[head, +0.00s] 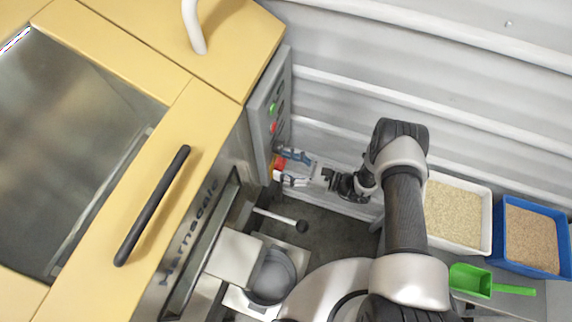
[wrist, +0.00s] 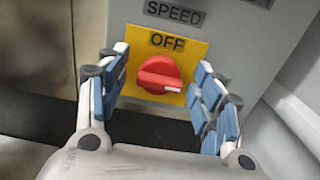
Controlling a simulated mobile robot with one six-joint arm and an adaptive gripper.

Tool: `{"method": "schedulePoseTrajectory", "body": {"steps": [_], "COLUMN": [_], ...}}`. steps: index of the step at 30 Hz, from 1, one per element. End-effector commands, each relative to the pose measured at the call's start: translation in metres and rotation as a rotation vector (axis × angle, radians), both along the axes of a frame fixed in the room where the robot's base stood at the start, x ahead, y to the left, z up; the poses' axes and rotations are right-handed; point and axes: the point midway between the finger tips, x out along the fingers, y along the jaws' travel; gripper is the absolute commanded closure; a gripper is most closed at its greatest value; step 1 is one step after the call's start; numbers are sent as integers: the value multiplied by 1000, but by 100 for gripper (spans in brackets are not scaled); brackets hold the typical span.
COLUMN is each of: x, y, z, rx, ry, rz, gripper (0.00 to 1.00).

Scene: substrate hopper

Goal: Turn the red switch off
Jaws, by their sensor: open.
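The red switch (wrist: 158,72) is a round knob on a yellow plate (wrist: 190,50) marked OFF above it. A white mark on the knob sits at its lower right, pointing right rather than up at the OFF label. In the head view the red switch (head: 280,162) is on the side of the grey control panel (head: 258,118). My gripper (head: 284,167) is open in front of it, with its fingers to either side of the knob. In the wrist view my gripper (wrist: 160,82) shows a finger left and right of the knob, with gaps; I cannot tell how deep the fingertips reach.
A yellow machine (head: 210,110) with a black handle (head: 152,205) fills the left. A black-knobbed lever (head: 280,219) juts out below the panel. A white bin (head: 487,222), a blue bin (head: 500,237) and a green scoop (head: 472,281) stand at right. A corrugated wall is behind.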

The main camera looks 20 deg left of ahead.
Motion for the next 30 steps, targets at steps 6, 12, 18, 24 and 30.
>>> {"method": "schedulePoseTrajectory", "body": {"steps": [6,12,18,24,30], "x": [0,0,0,0,0], "y": [0,0,0,0,0], "z": [0,0,0,0,0], "rx": [0,0,0,0,0], "ry": [0,0,0,0,-4], "rz": [0,0,0,0,1], "gripper": [40,54,67,80,84]}}
